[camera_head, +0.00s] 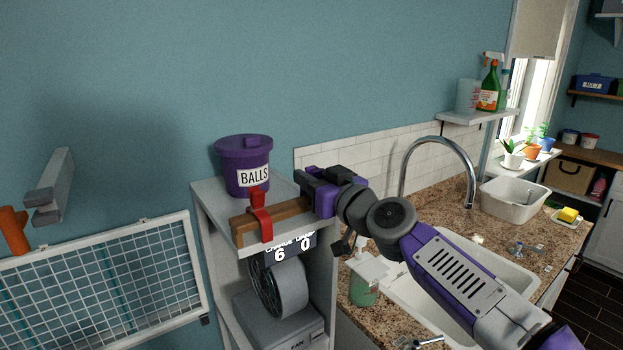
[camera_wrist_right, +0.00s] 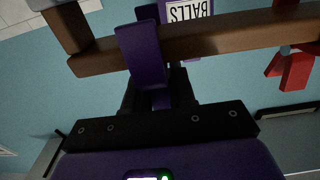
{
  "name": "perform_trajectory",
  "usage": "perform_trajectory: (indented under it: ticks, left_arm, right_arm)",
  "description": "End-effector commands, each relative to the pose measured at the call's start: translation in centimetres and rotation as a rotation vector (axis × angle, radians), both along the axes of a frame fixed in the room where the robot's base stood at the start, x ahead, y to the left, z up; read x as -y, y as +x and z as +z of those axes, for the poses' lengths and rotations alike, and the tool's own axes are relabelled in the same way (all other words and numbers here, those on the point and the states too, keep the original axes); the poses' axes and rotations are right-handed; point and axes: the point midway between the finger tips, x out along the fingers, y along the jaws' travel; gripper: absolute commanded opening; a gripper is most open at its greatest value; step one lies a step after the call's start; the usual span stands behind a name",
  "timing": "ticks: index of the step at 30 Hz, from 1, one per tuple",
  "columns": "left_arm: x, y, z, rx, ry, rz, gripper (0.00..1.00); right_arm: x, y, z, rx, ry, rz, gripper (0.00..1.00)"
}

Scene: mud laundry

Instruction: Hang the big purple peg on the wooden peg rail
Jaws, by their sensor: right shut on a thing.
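The brown wooden peg rail (camera_head: 285,217) runs along the front of the grey shelf unit and crosses the top of the right wrist view (camera_wrist_right: 215,36). The big purple peg (camera_wrist_right: 141,55) lies across the rail near one end, upper part beyond it and lower part on the near side. I cannot tell if it is fully seated. My right gripper (camera_head: 312,190) is at the rail's right end, its dark fingers (camera_wrist_right: 160,92) shut on the peg's lower part. A red peg (camera_head: 261,216) hangs on the rail to the left. My left gripper is out of view.
A purple BALLS bucket (camera_head: 243,165) stands on the shelf top (camera_head: 207,190) just behind the rail. A fan (camera_head: 280,285) sits below. A white wire rack (camera_head: 110,285) is left.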

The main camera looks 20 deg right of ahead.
Motion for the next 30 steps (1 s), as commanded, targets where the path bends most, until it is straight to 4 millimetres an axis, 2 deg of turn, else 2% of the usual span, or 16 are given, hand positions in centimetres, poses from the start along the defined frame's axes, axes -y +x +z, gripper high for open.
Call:
perform_trajectory:
  ticks: [13, 14, 19, 30]
  left_arm:
    - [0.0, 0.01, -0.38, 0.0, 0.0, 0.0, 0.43]
    - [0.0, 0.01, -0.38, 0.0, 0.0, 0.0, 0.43]
    - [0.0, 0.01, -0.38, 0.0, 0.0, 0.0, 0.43]
    - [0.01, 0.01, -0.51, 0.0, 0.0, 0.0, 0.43]
  right_arm:
    - [-0.01, 0.0, -0.36, 0.0, 0.0, 0.0, 0.0]
    - [-0.01, 0.0, -0.35, 0.0, 0.0, 0.0, 0.28]
    - [-0.01, 0.0, -0.36, 0.0, 0.0, 0.0, 0.54]
    - [0.2, -0.52, -0.36, 0.001, -0.001, 0.0, 0.55]
